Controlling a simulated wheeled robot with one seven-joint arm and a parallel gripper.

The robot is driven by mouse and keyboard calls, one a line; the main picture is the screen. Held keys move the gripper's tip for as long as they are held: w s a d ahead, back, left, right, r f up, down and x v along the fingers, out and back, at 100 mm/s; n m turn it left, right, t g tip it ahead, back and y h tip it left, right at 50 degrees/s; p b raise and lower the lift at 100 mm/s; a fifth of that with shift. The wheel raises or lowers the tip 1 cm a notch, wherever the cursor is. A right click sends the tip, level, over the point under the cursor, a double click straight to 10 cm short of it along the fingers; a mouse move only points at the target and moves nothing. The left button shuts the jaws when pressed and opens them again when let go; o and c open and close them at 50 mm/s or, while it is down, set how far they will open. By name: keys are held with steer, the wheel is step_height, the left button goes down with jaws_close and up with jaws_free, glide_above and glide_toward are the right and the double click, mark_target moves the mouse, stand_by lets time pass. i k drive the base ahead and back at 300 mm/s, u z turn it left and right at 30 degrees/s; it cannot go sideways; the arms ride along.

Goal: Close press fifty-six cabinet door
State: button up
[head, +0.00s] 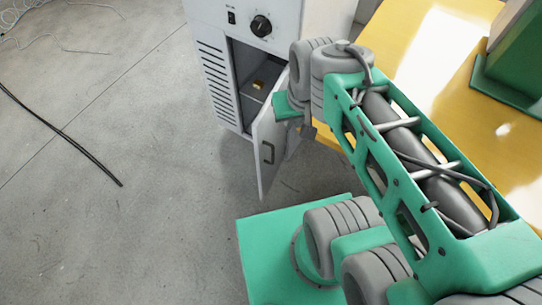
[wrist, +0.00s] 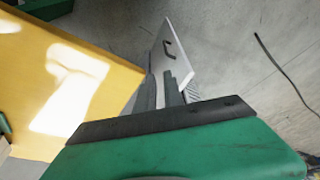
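The press cabinet (head: 213,70) stands at the top of the head view. The door also shows in the wrist view (wrist: 175,50), beyond my fingers. My gripper (head: 308,133) is at the door's upper part in the head view, partly covering it. In the wrist view my two grey fingers (wrist: 159,78) stand apart, with the door at or just beyond their tips. I cannot tell whether they touch it.
A small brass-coloured item (head: 258,85) sits inside the cabinet. A black knob (head: 261,26) is on the front above the opening. A yellow surface (head: 425,50) lies to the right, close to my arm. A black cable (head: 70,142) lies on the floor at left; floor before the door is clear.

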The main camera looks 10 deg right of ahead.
mark_target(269, 137)
steer(key=u, duration=2.3)
steer(key=i, duration=1.25)
steer(key=z, duration=2.65)
